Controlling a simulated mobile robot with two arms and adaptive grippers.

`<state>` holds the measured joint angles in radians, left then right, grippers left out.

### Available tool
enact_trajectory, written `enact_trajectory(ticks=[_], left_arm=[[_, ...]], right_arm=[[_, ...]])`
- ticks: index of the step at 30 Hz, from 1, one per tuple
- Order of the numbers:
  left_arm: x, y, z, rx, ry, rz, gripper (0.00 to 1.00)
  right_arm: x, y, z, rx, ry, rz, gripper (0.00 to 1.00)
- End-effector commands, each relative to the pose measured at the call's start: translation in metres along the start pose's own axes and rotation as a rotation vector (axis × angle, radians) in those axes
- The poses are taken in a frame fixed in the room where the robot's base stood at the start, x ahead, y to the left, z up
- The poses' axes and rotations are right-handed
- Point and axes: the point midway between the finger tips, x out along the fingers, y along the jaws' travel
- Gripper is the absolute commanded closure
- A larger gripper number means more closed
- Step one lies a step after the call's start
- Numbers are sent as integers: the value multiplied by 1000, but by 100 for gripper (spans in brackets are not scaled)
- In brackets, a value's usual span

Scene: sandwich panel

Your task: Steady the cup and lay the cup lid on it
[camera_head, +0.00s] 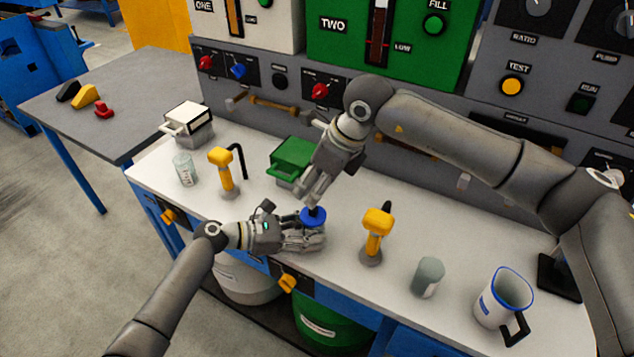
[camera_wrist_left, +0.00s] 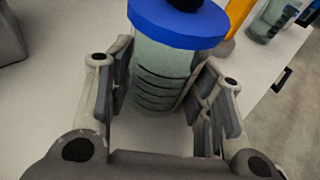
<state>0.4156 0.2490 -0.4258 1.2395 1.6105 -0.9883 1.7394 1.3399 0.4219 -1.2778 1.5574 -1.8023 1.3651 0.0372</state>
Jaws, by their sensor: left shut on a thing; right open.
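The cup is a clear grey-green cylinder with dark bands, seen upright in the left wrist view (camera_wrist_left: 158,75). The blue cup lid (camera_wrist_left: 178,25) with a dark knob on top rests across the cup's rim and looks about level. The lid also shows in the head view (camera_head: 313,218). My left gripper (camera_head: 312,240) is shut around the cup, with one finger on each side in the wrist view (camera_wrist_left: 165,95). My right gripper (camera_head: 312,200) is open, pointing down just above the lid at its knob. In the head view the cup is mostly hidden by my left gripper.
A yellow-headed dispenser (camera_head: 375,235), a grey glass (camera_head: 428,278) and a white-blue jug (camera_head: 503,298) stand to the right. Another yellow dispenser (camera_head: 224,170), a clear glass (camera_head: 185,169) and a green box (camera_head: 291,158) stand to the left. The panel (camera_head: 275,80) rises behind.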

Motion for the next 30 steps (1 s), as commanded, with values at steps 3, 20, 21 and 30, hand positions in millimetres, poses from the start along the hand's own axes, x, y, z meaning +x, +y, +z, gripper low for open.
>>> enact_trajectory(ticks=[3,20,21,30], left_arm=[[0,0,0,0,0,0,47],[-6,0,0,0,0,1,27],[-10,0,-1,0,0,1,27],[-70,0,-1,0,2,2,27]], right_arm=[[0,0,0,0,0,0,38],[0,0,0,0,0,0,38],[0,0,0,0,0,0,38],[0,0,0,0,0,0,38]])
